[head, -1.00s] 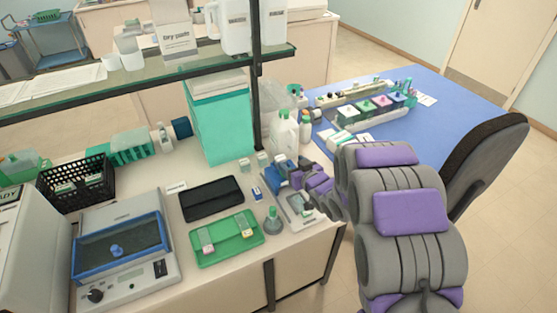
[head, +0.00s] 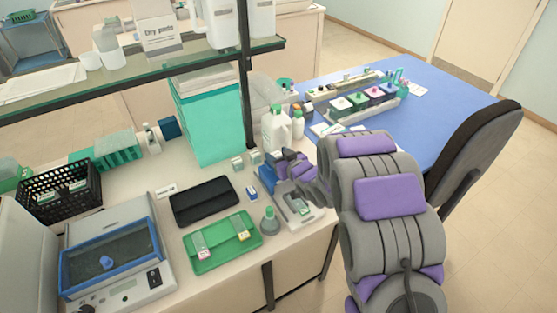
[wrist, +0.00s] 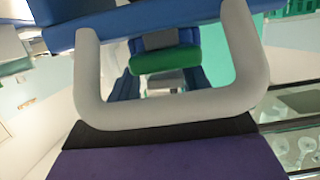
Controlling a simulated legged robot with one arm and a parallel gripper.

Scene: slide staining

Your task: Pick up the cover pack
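My gripper (head: 284,164) is at the right end of the bench, above or beside a blue-and-grey slide device (head: 294,207). Its fingertips are too small and covered to read in the head view. In the wrist view a grey U-shaped bar and blue parts frame a green block (wrist: 166,59); I cannot tell whether it is gripped. No pack is clearly labelled. A small white-and-blue box (head: 252,193) lies left of the device. Two small pale boxes, one left (head: 237,163) and one right (head: 255,157), stand behind it.
A green tray (head: 222,252) with slides, a black case (head: 205,201) and a small flask (head: 270,222) are left of the device. A teal bin (head: 208,118), a shelf post and white bottles (head: 277,130) stand behind. The blue table (head: 440,115) is to the right.

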